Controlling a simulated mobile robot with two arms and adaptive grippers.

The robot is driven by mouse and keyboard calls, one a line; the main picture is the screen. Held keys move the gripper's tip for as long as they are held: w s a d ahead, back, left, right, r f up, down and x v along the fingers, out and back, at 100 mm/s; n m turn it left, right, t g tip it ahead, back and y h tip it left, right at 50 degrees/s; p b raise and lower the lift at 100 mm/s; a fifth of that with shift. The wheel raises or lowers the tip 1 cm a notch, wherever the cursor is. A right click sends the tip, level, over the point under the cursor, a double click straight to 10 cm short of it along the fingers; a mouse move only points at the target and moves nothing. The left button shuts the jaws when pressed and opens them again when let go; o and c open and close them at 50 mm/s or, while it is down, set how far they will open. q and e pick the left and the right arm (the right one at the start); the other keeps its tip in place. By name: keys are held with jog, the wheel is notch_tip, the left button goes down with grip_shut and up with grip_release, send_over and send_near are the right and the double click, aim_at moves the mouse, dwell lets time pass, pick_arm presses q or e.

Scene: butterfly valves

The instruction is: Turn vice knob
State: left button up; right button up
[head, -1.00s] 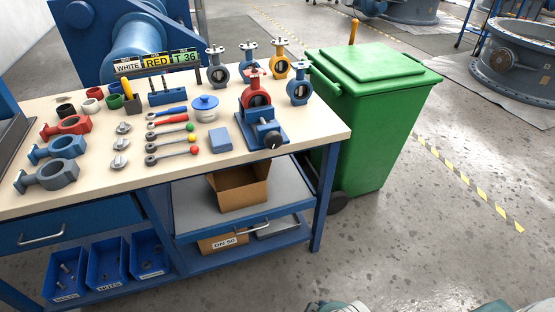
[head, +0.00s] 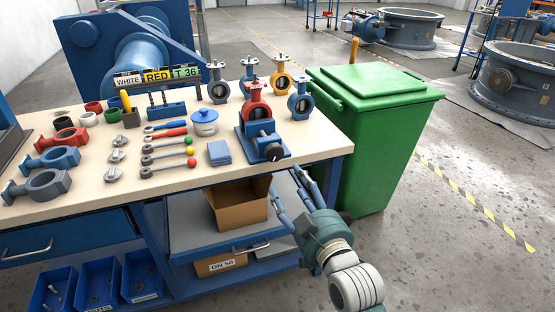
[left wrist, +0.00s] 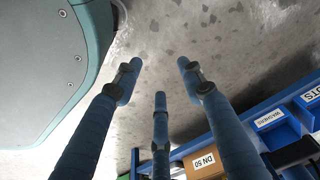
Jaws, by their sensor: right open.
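The blue vice (head: 250,138) stands at the right front corner of the workbench, with a red valve body (head: 256,110) in it. Its dark round knob (head: 275,152) faces the front edge. My right gripper (head: 300,188) is in the head view, its fingers spread and empty, pointing up toward the bench. It is in front of the bench edge, below and to the right of the knob, and appears apart from it. My left gripper (left wrist: 160,80) shows only in the left wrist view, with its three fingers apart and nothing between them, above the floor.
A green bin (head: 375,130) stands close on the right of the bench. A cardboard box (head: 238,207) sits on the shelf below.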

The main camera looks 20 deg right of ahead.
aim_at(276, 156)
jog(key=w, duration=0.7)
jog(key=w+r+b, duration=0.1)
jog(key=w, duration=0.2)
jog(key=shift+w+a, duration=0.1)
jog(key=shift+w, duration=0.1)
pick_arm(q)
jog(key=shift+w+d+r, duration=0.15)
jog(key=shift+w+r, duration=0.6)
jog(key=shift+r, duration=0.35)
pick_arm(e)
jog(key=shift+w, duration=0.35)
jog(key=shift+c, duration=0.6)
pick_arm(q)
jog(key=shift+s, duration=0.15)
pick_arm(e)
jog(key=c, duration=1)
